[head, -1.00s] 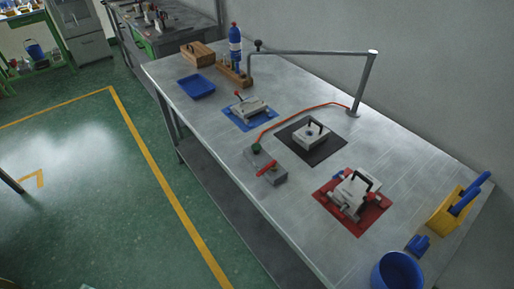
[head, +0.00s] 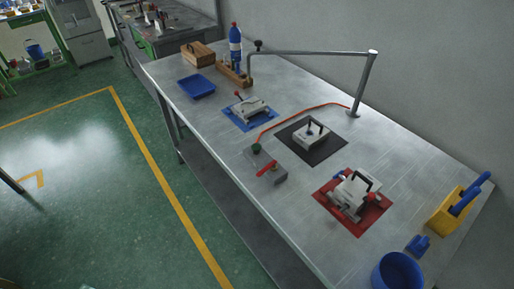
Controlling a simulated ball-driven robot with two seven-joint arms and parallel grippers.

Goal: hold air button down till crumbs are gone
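A grey control box (head: 266,168) sits at the near edge of the steel bench. It has a green button (head: 256,148) on a raised stub and a red lever (head: 267,168). A red hose (head: 300,108) runs from near the green button to the foot of a metal post. Metal moulds with dark handles sit on a blue mat (head: 235,121), a black mat (head: 331,143) and a red mat (head: 325,207). Crumbs are too small to make out. Neither of my grippers is in view.
The post's arm (head: 310,52) reaches left over the bench. A blue tray (head: 196,86), a wooden box (head: 197,54) and a blue bottle (head: 235,42) stand at the far end. A blue bucket (head: 396,271) and yellow holder (head: 449,212) stand at the near end.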

